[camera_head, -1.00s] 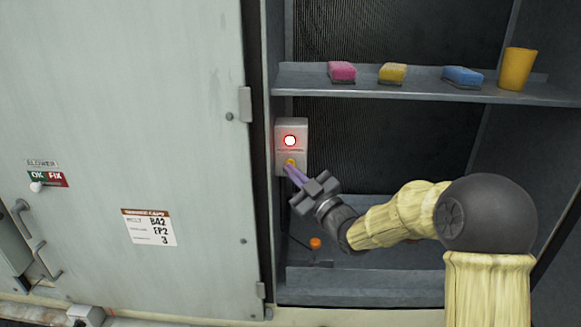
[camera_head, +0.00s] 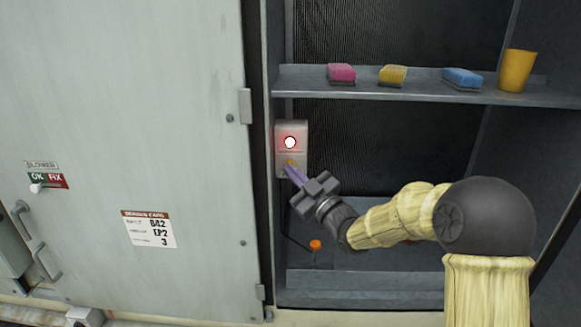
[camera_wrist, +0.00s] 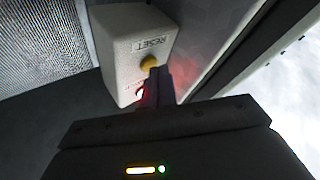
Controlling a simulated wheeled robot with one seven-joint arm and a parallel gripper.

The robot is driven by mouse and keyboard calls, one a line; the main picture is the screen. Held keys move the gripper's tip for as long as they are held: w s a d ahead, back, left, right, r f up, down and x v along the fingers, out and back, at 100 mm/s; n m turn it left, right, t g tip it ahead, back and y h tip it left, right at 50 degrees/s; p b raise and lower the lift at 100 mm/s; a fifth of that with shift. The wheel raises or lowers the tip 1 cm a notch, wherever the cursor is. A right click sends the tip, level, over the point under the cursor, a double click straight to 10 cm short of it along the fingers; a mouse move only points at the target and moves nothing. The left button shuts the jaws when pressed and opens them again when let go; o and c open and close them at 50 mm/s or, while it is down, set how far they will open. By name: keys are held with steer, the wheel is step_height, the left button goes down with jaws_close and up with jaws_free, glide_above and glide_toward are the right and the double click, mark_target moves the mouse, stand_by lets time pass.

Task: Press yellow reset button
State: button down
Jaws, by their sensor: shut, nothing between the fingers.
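A pale reset box (camera_head: 291,132) is mounted on the left inner wall of the open cabinet. Its round lamp (camera_head: 290,142) shows white with a red rim. The yellow reset button (camera_wrist: 149,62) sits below the lamp and beside the "RESET" lettering in the wrist view; in the head view only a sliver shows past the fingertips. My gripper (camera_head: 290,169) is shut and empty, its purple fingers pointing at the button. In the wrist view the fingertips (camera_wrist: 160,70) overlap the button's edge. I cannot tell whether they touch or press it.
A shelf (camera_head: 420,93) above holds a pink sponge (camera_head: 341,73), a yellow sponge (camera_head: 393,74), a blue sponge (camera_head: 463,77) and a yellow cup (camera_head: 516,70). An orange knob (camera_head: 315,245) stands low in the cabinet. A closed panel (camera_head: 130,110) fills the left.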

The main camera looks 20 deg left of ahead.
steer(key=shift+w, duration=0.15)
stand_by(0.5)
steer(key=shift+s+d+b, duration=0.15)
steer(key=shift+s+b, duration=0.65)
steer(key=shift+s, duration=0.05)
steer(key=s+b, duration=0.1)
steer(key=s, duration=0.1)
steer(key=s+d+b, duration=0.1)
steer(key=s+b, duration=0.1)
steer(key=shift+s+d, duration=0.1)
steer(key=shift+s, duration=0.3)
